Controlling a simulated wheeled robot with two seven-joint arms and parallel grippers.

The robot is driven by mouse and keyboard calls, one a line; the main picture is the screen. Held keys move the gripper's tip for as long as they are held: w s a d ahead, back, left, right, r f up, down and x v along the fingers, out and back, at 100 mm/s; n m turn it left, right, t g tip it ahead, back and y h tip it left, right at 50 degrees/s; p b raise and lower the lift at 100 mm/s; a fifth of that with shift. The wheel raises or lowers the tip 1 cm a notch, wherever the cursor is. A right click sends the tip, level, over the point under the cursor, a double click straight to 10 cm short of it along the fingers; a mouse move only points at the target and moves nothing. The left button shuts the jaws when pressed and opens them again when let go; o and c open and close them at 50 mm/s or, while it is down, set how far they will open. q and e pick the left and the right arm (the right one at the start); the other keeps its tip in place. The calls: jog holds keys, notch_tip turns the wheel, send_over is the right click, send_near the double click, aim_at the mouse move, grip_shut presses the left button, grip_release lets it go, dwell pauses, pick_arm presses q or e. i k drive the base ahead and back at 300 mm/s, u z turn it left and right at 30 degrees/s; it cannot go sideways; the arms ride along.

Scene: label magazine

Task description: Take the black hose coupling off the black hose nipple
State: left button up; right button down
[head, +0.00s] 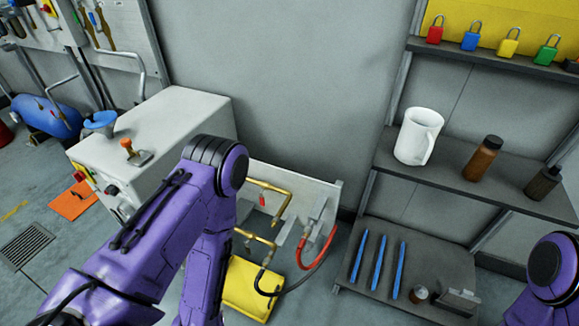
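A black hose (272,293) loops up to the downturned end of the lower brass pipe (258,238). The small dark fitting there (263,270) looks like the black hose coupling. It appears to meet the pipe end, but it is too small to tell coupling from nipple. Both of my grippers are out of view. My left arm (212,190) bends in front of the white cabinet, and its forearm runs down past the bottom edge, left of the pipes. Only part of my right arm (555,265) shows at the bottom right.
A red hose (318,255) hangs beside the black one. An upper brass pipe (270,187) and a yellow object (246,288) are close by. The white cabinet (175,110) stands left. Shelves at right hold a white jug (417,136), bottles and blue rods (378,263).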

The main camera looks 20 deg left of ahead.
aim_at(262, 269)
jog(key=z, duration=0.7)
jog(key=k, duration=0.1)
jog(key=u, duration=1.65)
